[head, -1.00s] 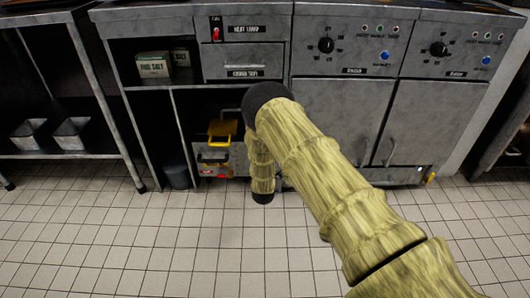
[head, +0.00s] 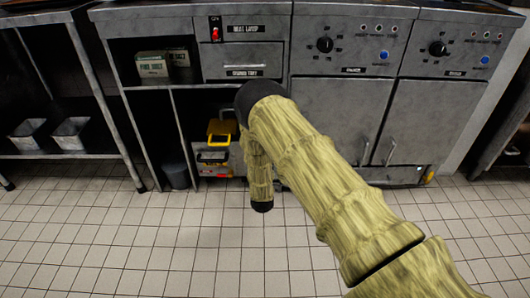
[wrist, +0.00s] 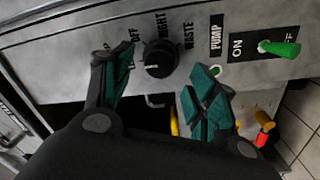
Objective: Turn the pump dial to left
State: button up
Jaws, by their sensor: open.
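The pump dial (wrist: 162,59) is a round black knob on a grey metal panel in the wrist view, near a PUMP label. Labels reading OFF, a partly legible "IGHT" and WASTE stand above it. A white mark shows on its lower left side. A partly hidden label lies left of OFF. My gripper (wrist: 165,88) is open, with one teal finger left of the dial and the other at its lower right. Nothing is between the fingers' pads, and contact with the dial cannot be told.
Stove units (head: 375,45) with other knobs and a yellow container (head: 221,130) show in the head view.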

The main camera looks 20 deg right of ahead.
jog(key=v, duration=0.8)
jog(key=shift+r, duration=0.15)
jog(key=s+d+f+m+g+y, duration=0.1)
jog(key=s+f+m+g+y, duration=0.15)
jog(key=s+f+g, duration=0.7)
jog(key=s+d+f+m+g+y, duration=0.1)
jog(key=s+d+f+m, duration=0.3)
jog(key=s, duration=1.2)
jog(key=s+a+r+m+g+y, duration=0.1)
jog(key=s+a+m+g, duration=0.2)
jog(key=s, duration=1.1)
jog(key=s+a+r+g+y, duration=0.15)
jog(key=s+g, duration=0.35)
jog(key=s, duration=0.9)
notch_tip(320, 180, up, 37)
jog(key=p, duration=3.8)
jog(key=shift+w+a+f+t, duration=0.15)
jog(key=shift+w+a+t, duration=0.2)
jog(key=shift+w+a, duration=0.1)
